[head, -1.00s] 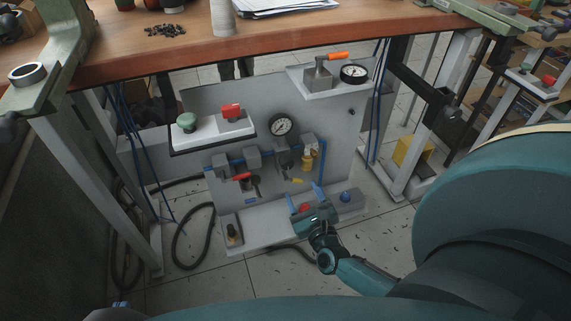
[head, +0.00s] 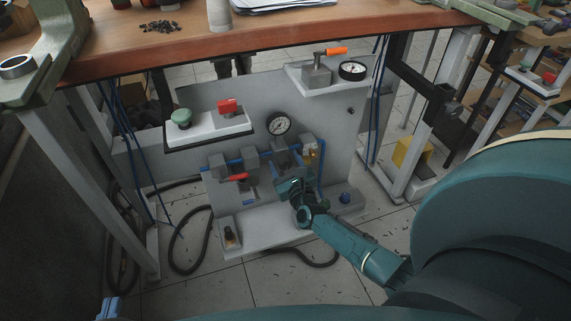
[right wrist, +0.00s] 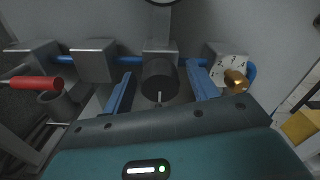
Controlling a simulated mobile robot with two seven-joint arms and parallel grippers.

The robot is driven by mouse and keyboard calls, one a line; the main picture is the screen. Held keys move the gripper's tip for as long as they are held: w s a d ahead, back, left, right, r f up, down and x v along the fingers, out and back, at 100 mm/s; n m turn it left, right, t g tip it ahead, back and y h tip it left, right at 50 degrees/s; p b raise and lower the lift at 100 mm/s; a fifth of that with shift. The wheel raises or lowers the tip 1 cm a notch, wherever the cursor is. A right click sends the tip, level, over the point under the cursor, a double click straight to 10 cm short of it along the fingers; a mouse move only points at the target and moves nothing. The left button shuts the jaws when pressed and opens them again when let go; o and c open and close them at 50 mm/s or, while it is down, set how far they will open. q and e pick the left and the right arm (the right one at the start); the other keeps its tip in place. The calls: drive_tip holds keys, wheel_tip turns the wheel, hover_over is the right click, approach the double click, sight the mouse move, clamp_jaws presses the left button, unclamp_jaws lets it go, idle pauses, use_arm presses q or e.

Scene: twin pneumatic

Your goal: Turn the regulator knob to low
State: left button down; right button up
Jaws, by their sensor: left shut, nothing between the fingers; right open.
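The regulator knob (right wrist: 160,80) is a dark cylinder under a grey block on the panel, with a small pale pointer on its end. In the right wrist view it lies between the two blue fingers of my right gripper (right wrist: 160,72), with a visible gap at each side. My right gripper (head: 295,176) is open and stands in front of the panel, hiding the knob in the head view. The pressure gauge (head: 279,125) is just above it. My left gripper (head: 110,307) shows only as blue finger ends at the bottom left edge, shut and empty, far from the panel.
A red-handled valve (head: 235,178) is left of the knob. A brass fitting (right wrist: 235,81) with a numbered plate is close at the right. A shelf with a green button (head: 181,117) and red switch (head: 229,106) juts out above. The wooden table (head: 280,40) overhangs the panel.

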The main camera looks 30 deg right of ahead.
drive_tip(key=shift+c, duration=0.3)
drive_tip(key=c, duration=0.9)
drive_tip(key=shift+c, duration=0.2)
drive_tip(key=shift+n, duration=0.3)
